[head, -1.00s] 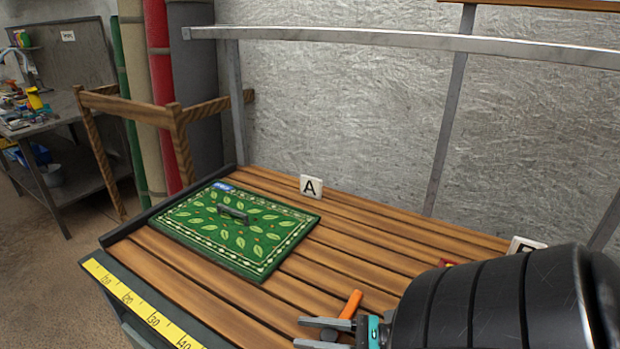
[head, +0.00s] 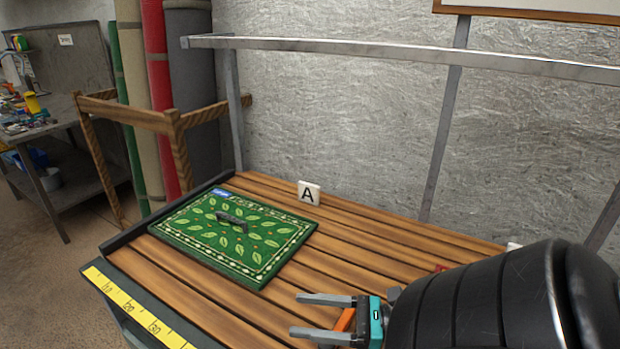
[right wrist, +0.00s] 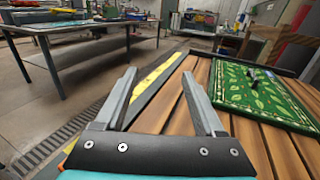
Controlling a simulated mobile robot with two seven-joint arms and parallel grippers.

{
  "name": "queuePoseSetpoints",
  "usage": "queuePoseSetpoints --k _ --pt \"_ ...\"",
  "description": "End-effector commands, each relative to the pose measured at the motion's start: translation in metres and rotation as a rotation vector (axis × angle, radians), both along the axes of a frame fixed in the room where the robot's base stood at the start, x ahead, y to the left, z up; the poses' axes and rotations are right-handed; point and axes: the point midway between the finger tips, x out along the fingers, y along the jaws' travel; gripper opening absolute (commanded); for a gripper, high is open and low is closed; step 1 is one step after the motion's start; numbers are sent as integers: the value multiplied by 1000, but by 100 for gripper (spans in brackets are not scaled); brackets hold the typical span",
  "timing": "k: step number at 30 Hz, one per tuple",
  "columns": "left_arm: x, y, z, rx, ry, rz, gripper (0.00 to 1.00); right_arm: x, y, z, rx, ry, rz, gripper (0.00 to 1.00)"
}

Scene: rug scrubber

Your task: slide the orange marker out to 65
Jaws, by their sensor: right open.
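My right gripper (head: 297,315) is open, with its two grey fingers pointing left over the wooden slats. An orange piece (head: 345,320), partly hidden, shows between the bases of the fingers; I cannot tell whether it is the marker or whether the fingers touch it. The yellow scale (head: 127,306) runs along the bench's front edge, with marks up to about 30 showing; 65 is out of view. The right wrist view shows the open fingers (right wrist: 160,76) with nothing between their tips, and the yellow scale (right wrist: 158,79) beyond them. My left gripper is not in view.
A green leaf-patterned rug (head: 232,233) with a dark handle lies on the slatted bench (head: 290,300). A white card A (head: 309,193) stands behind it. A wooden frame (head: 130,113) and rug rolls (head: 157,90) stand at the left. Slats between rug and gripper are clear.

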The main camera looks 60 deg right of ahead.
Motion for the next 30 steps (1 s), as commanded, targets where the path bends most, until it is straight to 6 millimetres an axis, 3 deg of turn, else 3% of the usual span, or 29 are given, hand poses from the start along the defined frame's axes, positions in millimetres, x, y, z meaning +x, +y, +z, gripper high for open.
queuePoseSetpoints --k 1,9,15,21,30 --pt "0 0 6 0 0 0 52 -1 1 15 -2 -1 3 71" --pt "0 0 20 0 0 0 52 -1 1 78 -2 0 2 71" --pt "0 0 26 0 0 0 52 0 0 109 -1 0 1 71" --pt "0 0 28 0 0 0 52 0 0 120 0 1 0 71" --pt "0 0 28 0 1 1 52 0 0 121 0 1 0 71"
